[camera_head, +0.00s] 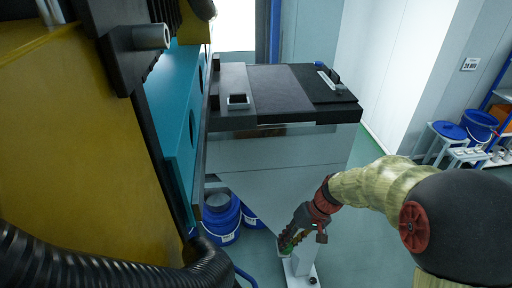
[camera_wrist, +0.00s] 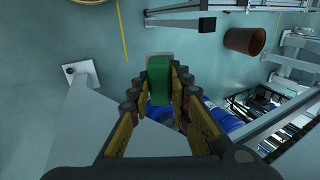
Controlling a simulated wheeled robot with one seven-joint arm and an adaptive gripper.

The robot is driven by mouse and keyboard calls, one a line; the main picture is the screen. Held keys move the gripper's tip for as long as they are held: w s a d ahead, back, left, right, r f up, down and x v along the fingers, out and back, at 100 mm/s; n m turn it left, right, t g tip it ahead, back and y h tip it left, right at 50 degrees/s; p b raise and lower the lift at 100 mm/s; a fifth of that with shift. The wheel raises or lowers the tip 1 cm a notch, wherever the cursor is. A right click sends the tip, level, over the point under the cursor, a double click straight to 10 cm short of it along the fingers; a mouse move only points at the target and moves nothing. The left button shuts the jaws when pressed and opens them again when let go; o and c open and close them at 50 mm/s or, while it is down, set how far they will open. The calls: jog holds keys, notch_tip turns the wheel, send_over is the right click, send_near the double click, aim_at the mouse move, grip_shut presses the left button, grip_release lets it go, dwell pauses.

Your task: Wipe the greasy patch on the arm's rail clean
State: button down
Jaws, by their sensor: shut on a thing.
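My gripper (camera_head: 287,240) is low in the head view, right of the blue tubs and below the front of the grey cabinet. In the wrist view my gripper (camera_wrist: 158,88) is shut on a green block (camera_wrist: 158,78), which stands upright between the two finger pads. Only a small bit of the green block (camera_head: 285,247) shows in the head view. I cannot make out a greasy patch in either view, and I cannot tell which part is the rail. The block touches nothing else that I can see.
A grey cabinet (camera_head: 285,165) with a black top (camera_head: 290,82) stands ahead. A large yellow machine body (camera_head: 75,130) with a teal panel (camera_head: 172,125) fills the left. Blue tubs (camera_head: 222,218) stand beneath. A brown bin (camera_wrist: 245,38) is on the floor. Floor right of the cabinet is open.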

jog(key=s+a+r+n+g+y+p, duration=0.1)
jog(key=s+a+r+y+p, duration=0.2)
jog(key=r, duration=0.5)
jog(key=s+a+r+g+y+p, duration=0.1)
jog(key=a+r+y+p, duration=0.25)
jog(key=r, duration=0.35)
jog(key=w+a+r+t+y+p, duration=0.2)
jog(key=r+y+p, duration=0.5)
jog(key=r, duration=1.4)
jog(key=a+p, duration=0.1)
jog(key=a, duration=0.5)
jog(key=shift+a+f+m+g, duration=0.25)
jog(key=shift+a+m+g, duration=0.1)
jog(key=shift+m+g, duration=0.05)
jog(key=shift+s+a, duration=0.15)
jog(key=shift+a, duration=0.8)
jog(key=shift+w+f+b, duration=0.1)
jog(key=shift+w+b, duration=0.7)
jog(key=shift+w, duration=0.65)
jog(key=shift+w+a+b, duration=0.2)
jog(key=shift+w+b, duration=0.45)
jog(key=shift+w, duration=1.2)
jog(key=shift+w+a+b, duration=0.15)
jog(key=shift+w+b, duration=0.45)
jog(key=shift+w, duration=1.2)
jog(key=shift+w+a+b, duration=0.15)
jog(key=shift+w+b, duration=0.9)
jog(key=shift+w, duration=2.25)
